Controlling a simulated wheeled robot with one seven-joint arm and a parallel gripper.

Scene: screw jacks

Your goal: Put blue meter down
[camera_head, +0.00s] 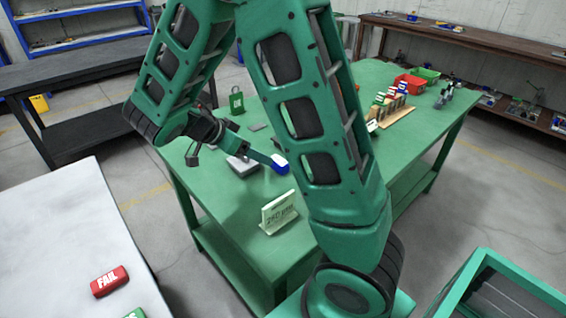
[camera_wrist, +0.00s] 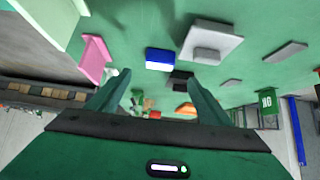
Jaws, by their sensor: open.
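The blue meter, a small blue and white block (camera_head: 280,163), is on the green table (camera_head: 235,205) in the head view, close to my gripper's fingers. In the wrist view the blue meter (camera_wrist: 158,61) appears just beyond the fingertips, roughly centred between them. My gripper (camera_wrist: 158,78) is open, with one finger at each side and nothing clasped between them. In the head view my gripper (camera_head: 262,159) reaches low over the table from the left. I cannot tell whether a finger touches the meter.
A grey block (camera_head: 242,166) lies beside the meter. A green tag (camera_head: 237,103) stands behind. Red and green bins (camera_head: 410,84) are at the far right. A red FAIL block (camera_head: 109,282) lies on the white table.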

